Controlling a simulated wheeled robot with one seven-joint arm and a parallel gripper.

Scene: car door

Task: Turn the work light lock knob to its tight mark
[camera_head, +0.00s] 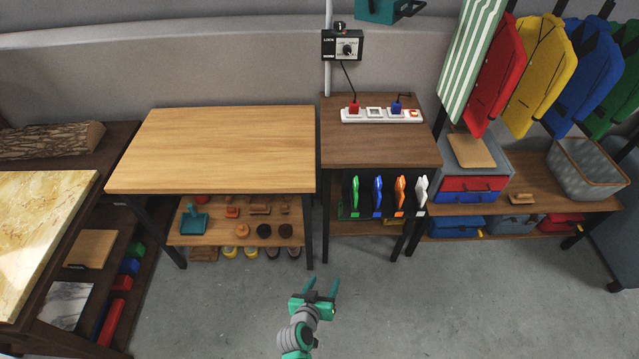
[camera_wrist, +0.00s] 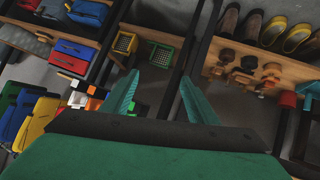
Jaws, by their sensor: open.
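A dark box (camera_head: 329,50) marked LOCK is on the light upright pole at the back wall. A round black knob (camera_head: 347,49) sits on its pale face plate; its marks and pointer are too small to read. A smaller dark knob-like part (camera_head: 340,27) sits on top of the box. A teal lamp-like body (camera_head: 378,10) is at the top edge, partly cut off. My gripper (camera_head: 321,285) is open and empty over the floor, well in front of and below the box. Its teal fingers also show in the wrist view (camera_wrist: 160,80), where neither box nor knob appears.
A power strip (camera_head: 375,115) with plugs lies on the dark brown table (camera_head: 375,150) below the box; a cable hangs above it. A bare wooden table (camera_head: 220,150) stands left. Hanging jackets (camera_head: 497,75) and a shelf (camera_head: 490,205) are right. Grey floor (camera_head: 400,310) is open around my gripper.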

